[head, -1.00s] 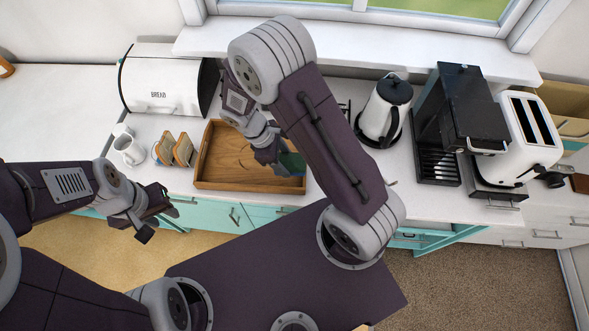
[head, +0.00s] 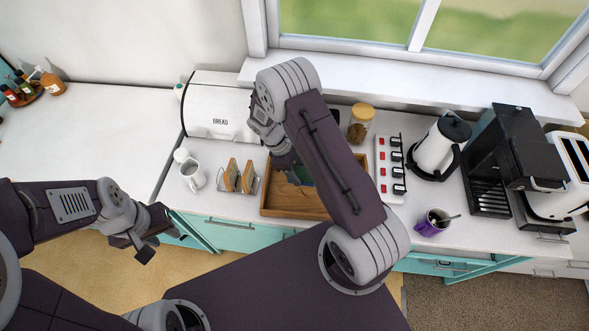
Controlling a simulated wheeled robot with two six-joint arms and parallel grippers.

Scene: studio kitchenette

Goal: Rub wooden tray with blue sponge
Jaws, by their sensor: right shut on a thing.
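The wooden tray (head: 288,203) lies on the white counter, partly hidden behind my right arm. My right gripper (head: 296,169) is over the left part of the tray, shut on the blue sponge (head: 303,175). Only a small dark teal patch of the sponge shows beside the arm, and I cannot tell whether it touches the tray floor. My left gripper (head: 154,232) is open and empty in front of the counter's front edge, left of the tray.
A toast rack (head: 239,177) and white mug (head: 193,176) stand left of the tray, the bread bin (head: 220,108) behind. The far-left counter is mostly clear.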

